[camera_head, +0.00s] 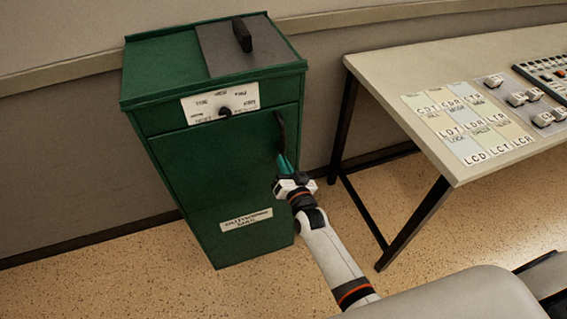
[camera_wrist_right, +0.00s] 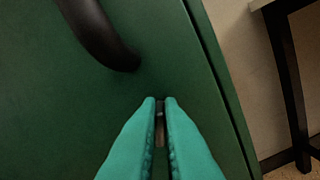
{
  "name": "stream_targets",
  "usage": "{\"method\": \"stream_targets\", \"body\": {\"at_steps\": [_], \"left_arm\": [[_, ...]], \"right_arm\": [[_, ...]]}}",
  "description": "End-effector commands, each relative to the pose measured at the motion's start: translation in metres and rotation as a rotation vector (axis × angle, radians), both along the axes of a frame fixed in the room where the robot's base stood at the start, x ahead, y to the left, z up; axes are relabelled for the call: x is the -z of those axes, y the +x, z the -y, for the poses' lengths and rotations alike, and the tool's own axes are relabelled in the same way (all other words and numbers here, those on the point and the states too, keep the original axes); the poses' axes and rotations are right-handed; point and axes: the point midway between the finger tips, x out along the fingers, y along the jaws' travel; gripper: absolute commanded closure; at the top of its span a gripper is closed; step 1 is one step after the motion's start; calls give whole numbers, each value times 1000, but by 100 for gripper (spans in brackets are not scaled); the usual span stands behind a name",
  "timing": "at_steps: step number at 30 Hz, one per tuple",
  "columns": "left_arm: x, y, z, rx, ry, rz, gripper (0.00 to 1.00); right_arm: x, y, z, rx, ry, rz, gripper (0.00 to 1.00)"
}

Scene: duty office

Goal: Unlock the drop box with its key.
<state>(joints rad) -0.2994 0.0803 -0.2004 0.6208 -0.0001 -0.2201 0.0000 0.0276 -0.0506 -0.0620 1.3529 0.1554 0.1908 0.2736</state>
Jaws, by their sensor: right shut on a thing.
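The green drop box (camera_head: 205,170) stands upright against the wall, its door shut. A dark curved handle (camera_head: 280,132) is at the right of its door; it also shows in the right wrist view (camera_wrist_right: 98,30). My right gripper (camera_head: 286,164) is at the door just below this handle. In the right wrist view its teal fingers (camera_wrist_right: 161,103) are shut on a small grey metal piece, seemingly the key (camera_wrist_right: 160,132), mostly hidden between them. The fingertips point at the door; I cannot tell whether the key is in a lock. My left gripper is not in view.
A white label plate with a black knob (camera_head: 225,111) is on the box's upper front. A dark panel with a black handle (camera_head: 242,35) is on top. A table (camera_head: 400,75) with lettered cards (camera_head: 465,120) and devices stands to the right. Speckled floor lies between.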

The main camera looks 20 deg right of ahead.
Motion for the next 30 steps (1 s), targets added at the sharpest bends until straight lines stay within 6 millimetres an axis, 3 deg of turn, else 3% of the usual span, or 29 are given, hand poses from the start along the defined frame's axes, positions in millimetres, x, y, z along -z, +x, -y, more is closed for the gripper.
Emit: {"method": "stream_targets", "body": {"at_steps": [30], "left_arm": [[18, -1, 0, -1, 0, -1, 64]], "right_arm": [[9, 0, 6, 0, 919, -32, 100]]}}
